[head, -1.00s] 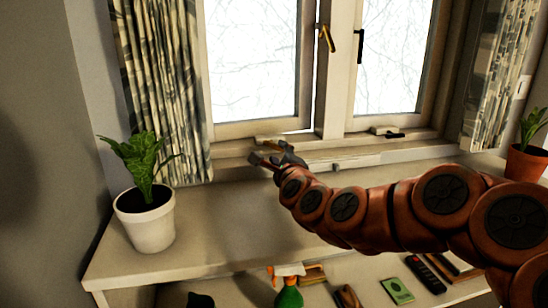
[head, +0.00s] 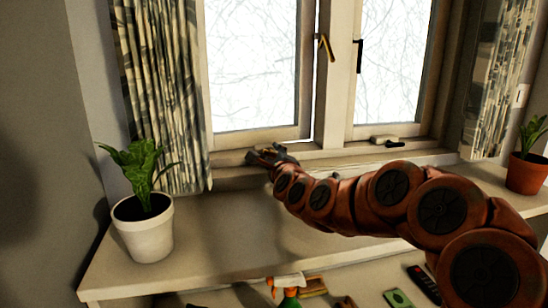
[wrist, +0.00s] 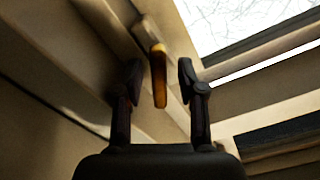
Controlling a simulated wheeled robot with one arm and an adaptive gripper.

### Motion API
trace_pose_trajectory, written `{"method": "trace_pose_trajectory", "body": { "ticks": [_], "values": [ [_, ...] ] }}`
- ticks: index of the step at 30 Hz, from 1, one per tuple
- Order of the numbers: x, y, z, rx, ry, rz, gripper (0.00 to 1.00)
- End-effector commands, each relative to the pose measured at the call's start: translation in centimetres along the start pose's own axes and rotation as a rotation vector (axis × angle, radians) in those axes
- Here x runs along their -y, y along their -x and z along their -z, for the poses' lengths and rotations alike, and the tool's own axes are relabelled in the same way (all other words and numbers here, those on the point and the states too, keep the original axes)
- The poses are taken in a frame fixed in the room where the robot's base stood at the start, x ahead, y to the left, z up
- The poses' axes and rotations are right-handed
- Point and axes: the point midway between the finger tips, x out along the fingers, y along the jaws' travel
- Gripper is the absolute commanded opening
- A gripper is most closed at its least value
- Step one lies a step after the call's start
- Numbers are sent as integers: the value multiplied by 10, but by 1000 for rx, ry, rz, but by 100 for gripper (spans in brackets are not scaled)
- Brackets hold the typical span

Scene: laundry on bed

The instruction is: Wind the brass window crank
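The brass crank (wrist: 158,75) shows in the wrist view as a short upright golden bar at the window frame. My gripper (wrist: 160,82) has its two dark fingers apart, one on each side of the bar, with gaps visible between bar and fingers. In the head view my gripper (head: 268,156) is at the sill below the left window pane (head: 252,65) and hides most of the crank. A brass-coloured lever (head: 326,47) sits higher on the middle window post.
A white-potted plant (head: 146,225) stands at left, a terracotta-potted plant (head: 526,172) at right. A spray bottle (head: 288,295) and small items lie on the lower shelf. The shelf top (head: 220,240) is mostly clear.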

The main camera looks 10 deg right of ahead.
Motion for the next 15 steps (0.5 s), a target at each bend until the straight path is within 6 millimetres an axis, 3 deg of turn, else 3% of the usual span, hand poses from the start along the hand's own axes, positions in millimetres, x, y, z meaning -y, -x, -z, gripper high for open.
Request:
{"method": "trace_pose_trajectory", "body": {
  "ticks": [10,15],
  "values": [
    [-1,-2,0,0,0,-2,40],
    [-1,-2,0,0,0,-2,22]
  ]
}}
